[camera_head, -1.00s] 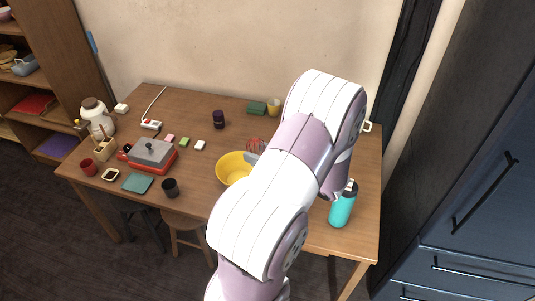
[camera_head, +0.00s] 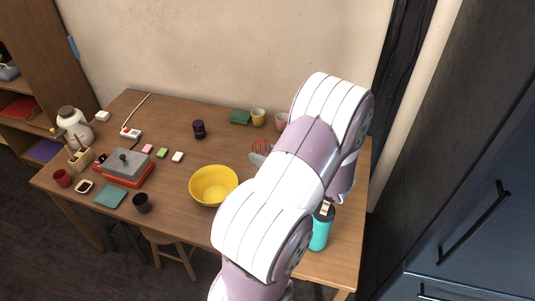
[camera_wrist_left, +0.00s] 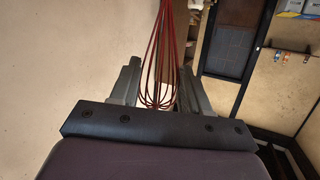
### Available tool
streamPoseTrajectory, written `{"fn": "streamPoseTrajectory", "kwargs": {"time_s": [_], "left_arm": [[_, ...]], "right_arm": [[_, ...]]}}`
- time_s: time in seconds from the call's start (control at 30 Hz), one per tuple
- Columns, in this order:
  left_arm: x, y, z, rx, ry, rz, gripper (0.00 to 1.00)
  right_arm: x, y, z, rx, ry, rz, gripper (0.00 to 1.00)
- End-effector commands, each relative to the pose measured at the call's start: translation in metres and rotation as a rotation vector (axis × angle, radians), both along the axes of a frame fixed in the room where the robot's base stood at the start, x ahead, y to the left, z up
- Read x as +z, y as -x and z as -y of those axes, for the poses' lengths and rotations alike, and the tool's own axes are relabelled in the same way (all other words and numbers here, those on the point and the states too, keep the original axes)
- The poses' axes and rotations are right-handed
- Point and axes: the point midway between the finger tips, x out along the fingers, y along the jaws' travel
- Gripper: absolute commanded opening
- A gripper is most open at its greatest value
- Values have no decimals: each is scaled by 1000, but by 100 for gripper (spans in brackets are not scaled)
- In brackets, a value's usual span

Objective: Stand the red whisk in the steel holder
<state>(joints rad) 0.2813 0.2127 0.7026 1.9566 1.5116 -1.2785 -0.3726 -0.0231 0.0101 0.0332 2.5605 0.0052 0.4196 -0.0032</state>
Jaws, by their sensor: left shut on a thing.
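The red whisk (camera_wrist_left: 165,55) is between the two fingers of my left gripper (camera_wrist_left: 160,72) in the left wrist view. Its wire loops hang down toward the palm, and its upper part runs out of the top of the view. In the head view, red wires of the whisk (camera_head: 261,146) show just left of my arm, beside the grey part of my left gripper (camera_head: 257,157). My arm hides most of the gripper. I cannot make out the steel holder; the arm covers part of the table. My right gripper is out of view.
On the wooden table (camera_head: 180,215), a yellow bowl (camera_head: 213,186) stands left of my arm. A turquoise bottle (camera_head: 320,229) is close on its right. A yellow cup (camera_head: 258,117), pink cup (camera_head: 281,121) and dark jar (camera_head: 199,129) stand toward the back.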

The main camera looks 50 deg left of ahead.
Motion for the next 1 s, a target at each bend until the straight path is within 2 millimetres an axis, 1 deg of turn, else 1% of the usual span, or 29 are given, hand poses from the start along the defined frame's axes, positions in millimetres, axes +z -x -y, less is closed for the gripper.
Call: {"fn": "streamPoseTrajectory", "kwargs": {"time_s": [0.03, 0.47, 0.57, 1.0], "left_arm": [[-10, 0, 0, 0, 0, 0, 11], [-53, 0, 0, 0, 0, 0, 11], [-62, 0, 0, -1, 0, -2, 11], [-110, -1, 0, 0, 0, -1, 11]], "right_arm": [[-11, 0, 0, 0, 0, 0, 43], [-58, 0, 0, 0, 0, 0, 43], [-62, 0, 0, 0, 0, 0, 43], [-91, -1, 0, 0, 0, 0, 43]]}}
